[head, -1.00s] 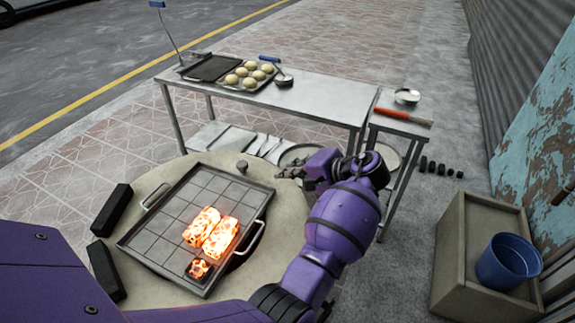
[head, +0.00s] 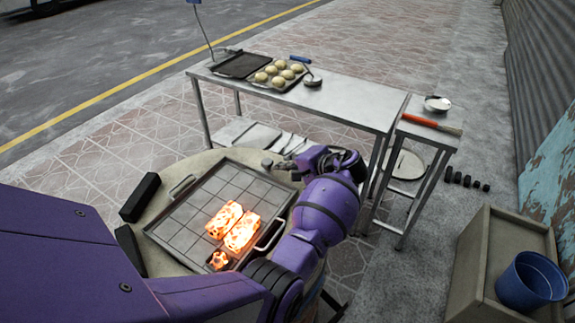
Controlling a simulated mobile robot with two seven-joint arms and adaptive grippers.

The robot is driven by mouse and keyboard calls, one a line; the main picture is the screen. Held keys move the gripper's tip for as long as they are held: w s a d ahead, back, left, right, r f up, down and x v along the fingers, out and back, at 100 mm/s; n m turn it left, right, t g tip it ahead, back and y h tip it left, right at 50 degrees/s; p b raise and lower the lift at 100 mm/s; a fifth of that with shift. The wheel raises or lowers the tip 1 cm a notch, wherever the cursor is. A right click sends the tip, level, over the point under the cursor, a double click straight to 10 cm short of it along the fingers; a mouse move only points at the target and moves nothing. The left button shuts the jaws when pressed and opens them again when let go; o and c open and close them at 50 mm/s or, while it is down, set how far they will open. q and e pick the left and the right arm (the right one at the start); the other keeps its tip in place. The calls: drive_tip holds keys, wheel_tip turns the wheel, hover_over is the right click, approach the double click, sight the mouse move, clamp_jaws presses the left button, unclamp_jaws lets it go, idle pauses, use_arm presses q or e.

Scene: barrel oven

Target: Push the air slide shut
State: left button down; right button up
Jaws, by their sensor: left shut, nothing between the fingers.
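The barrel oven's round, pale top (head: 172,178) stands below me, with a gridded metal tray (head: 195,205) on it. Glowing coals (head: 232,226) lie on the tray toward its near right side. I cannot make out the air slide in this view; the oven's side is mostly hidden. My left gripper (head: 279,164) is shut and empty, just beyond the tray's far right corner. It is close to a small grey knob (head: 267,163) at the oven's far edge; I cannot tell whether they touch. My right gripper is not in view.
Black bars (head: 140,198) lie at the oven's left edge. Beyond stands a metal table (head: 345,107) with dough balls on a tray (head: 278,73). A side stand (head: 438,140) holds a bowl and a red-handled brush. A blue bucket (head: 531,282) sits on a box at right.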

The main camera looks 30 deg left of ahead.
sight(271, 159)
use_arm(q)
drive_tip(key=a, duration=0.5)
drive_tip(key=shift+w+r+p, duration=0.2)
drive_tip(key=shift+p, duration=0.2)
drive_tip(key=shift+a+f, duration=0.1)
drive_tip(key=shift+a, duration=0.2)
drive_tip(key=shift+d, duration=0.1)
drive_tip(key=shift+d, duration=0.3)
drive_tip(key=v, duration=1.1)
drive_tip(key=shift+d, duration=0.15)
